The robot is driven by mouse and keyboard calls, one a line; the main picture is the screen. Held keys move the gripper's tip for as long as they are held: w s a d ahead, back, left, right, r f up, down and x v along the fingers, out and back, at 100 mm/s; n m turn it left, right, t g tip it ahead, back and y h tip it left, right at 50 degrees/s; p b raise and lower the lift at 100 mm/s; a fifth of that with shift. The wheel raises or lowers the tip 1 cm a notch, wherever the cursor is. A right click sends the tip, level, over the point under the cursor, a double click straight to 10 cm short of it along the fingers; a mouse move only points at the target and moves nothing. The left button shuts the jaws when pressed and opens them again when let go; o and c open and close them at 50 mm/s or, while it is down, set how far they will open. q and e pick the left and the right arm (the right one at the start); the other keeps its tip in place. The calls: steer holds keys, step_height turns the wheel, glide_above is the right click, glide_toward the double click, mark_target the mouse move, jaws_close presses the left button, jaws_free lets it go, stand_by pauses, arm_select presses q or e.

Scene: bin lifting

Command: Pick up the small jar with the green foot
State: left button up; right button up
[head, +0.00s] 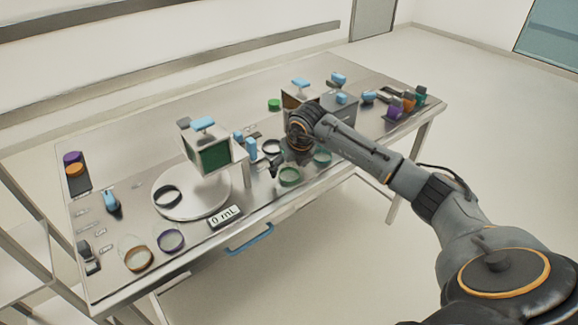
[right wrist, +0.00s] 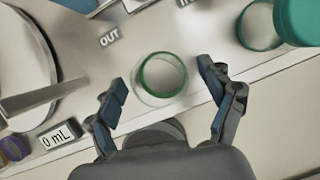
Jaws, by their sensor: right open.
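A small clear glass jar with a green ring at its foot (right wrist: 163,79) stands on the steel table, near its front edge. It also shows in the head view as a green-ringed jar (head: 289,176). My right gripper (right wrist: 162,90) is open, and in the wrist view its two blue-padded fingers lie to either side of the jar, apart from it. In the head view the right gripper (head: 290,160) is over the table just behind the jar, partly hidden by its own wrist. My left gripper is out of view.
A second jar with a teal ring (head: 322,155) stands to the right. A scale with a round plate (head: 193,195) and a "0 mL" display (head: 226,217) is on the left. Two more ringed jars stand at the front left. A blue drawer handle (head: 250,238) sits below the edge.

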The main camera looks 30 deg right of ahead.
steer(key=shift+w+f, duration=0.2)
steer(key=shift+f, duration=0.25)
steer(key=shift+c, duration=0.3)
steer(key=c, duration=1.3)
steer(key=shift+o, duration=0.2)
steer(key=shift+r, duration=0.1)
